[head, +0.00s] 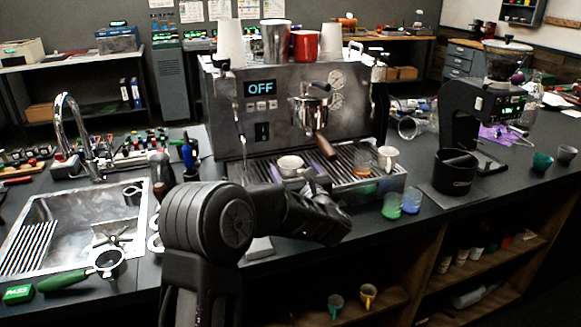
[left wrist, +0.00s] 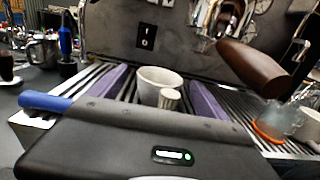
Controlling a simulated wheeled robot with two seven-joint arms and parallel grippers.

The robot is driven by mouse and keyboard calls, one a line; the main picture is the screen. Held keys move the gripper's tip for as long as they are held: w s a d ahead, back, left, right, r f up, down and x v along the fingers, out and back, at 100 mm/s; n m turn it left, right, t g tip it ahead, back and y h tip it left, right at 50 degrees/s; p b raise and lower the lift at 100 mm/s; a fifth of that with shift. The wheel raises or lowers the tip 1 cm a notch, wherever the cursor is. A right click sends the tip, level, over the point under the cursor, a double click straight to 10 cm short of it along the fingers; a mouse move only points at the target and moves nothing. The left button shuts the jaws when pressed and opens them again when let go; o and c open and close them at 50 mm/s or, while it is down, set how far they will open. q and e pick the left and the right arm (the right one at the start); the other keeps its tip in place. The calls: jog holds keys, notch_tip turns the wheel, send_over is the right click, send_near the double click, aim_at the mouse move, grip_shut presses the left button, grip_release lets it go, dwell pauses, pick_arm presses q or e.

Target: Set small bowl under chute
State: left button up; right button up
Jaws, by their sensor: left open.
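A small white bowl (head: 290,164) sits on the slatted drip tray of the coffee machine; it also shows in the left wrist view (left wrist: 158,78). My left gripper (head: 302,174) is open over the tray. In the left wrist view its two purple-padded fingers (left wrist: 153,90) stand on either side of the bowl, with gaps visible. A small ribbed pale piece shows in front of the bowl; I cannot tell what it is. A black grinder (head: 478,110) stands to the right; its chute is hard to make out. My right gripper is not in view.
The coffee machine (head: 262,120) has a wooden-handled portafilter (head: 322,142) right of the bowl. A white cup (head: 388,158) and an orange-based glass (head: 361,160) stand on the tray. Green and blue glasses (head: 402,203) and a black knock box (head: 455,173) stand farther right.

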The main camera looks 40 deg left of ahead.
pick_arm(q)
jog(key=shift+w+a, duration=0.35)
jog(key=shift+a, duration=0.1)
jog(key=shift+c, duration=0.4)
jog(key=c, duration=1.6)
jog(key=shift+o, duration=0.2)
jog(key=shift+r, duration=0.15)
jog(key=shift+r, duration=0.55)
notch_tip(320, 180, up, 27)
jog(key=shift+f+b, duration=0.2)
jog(key=shift+b, duration=0.15)
